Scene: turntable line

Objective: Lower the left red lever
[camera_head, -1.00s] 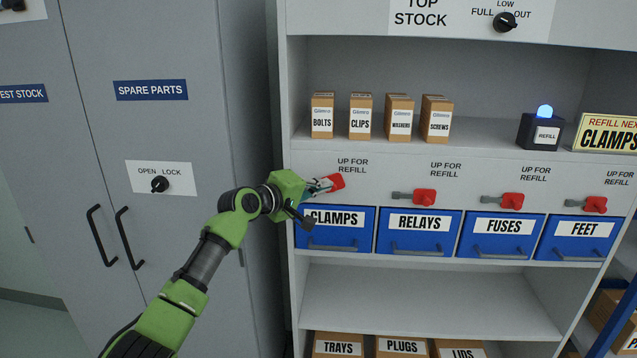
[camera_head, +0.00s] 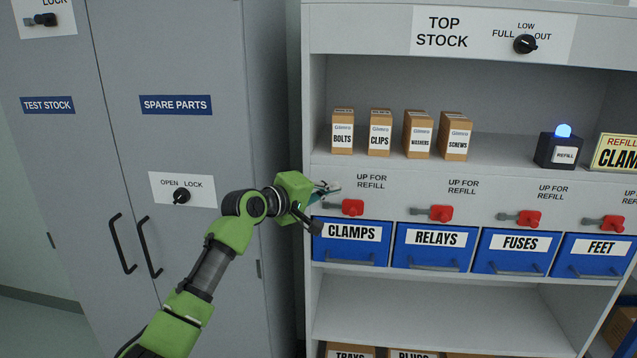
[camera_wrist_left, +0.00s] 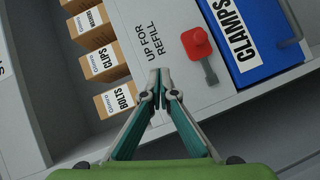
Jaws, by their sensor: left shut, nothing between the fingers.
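The left red lever (camera_head: 352,207) sits above the CLAMPS bin (camera_head: 350,254). My left gripper (camera_head: 331,188) is shut and empty, just above and left of the red knob in the head view. In the wrist view its fingertips (camera_wrist_left: 159,76) meet in front of the panel near the "UP FOR REFILL" print, apart from the lever. My right gripper is out of view.
More red levers stand to the right above RELAYS (camera_head: 440,213), FUSES (camera_head: 529,218) and FEET (camera_head: 611,223). Small cartons such as BOLTS (camera_head: 343,132) stand on the shelf above. A grey cabinet (camera_head: 200,80) is to the left.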

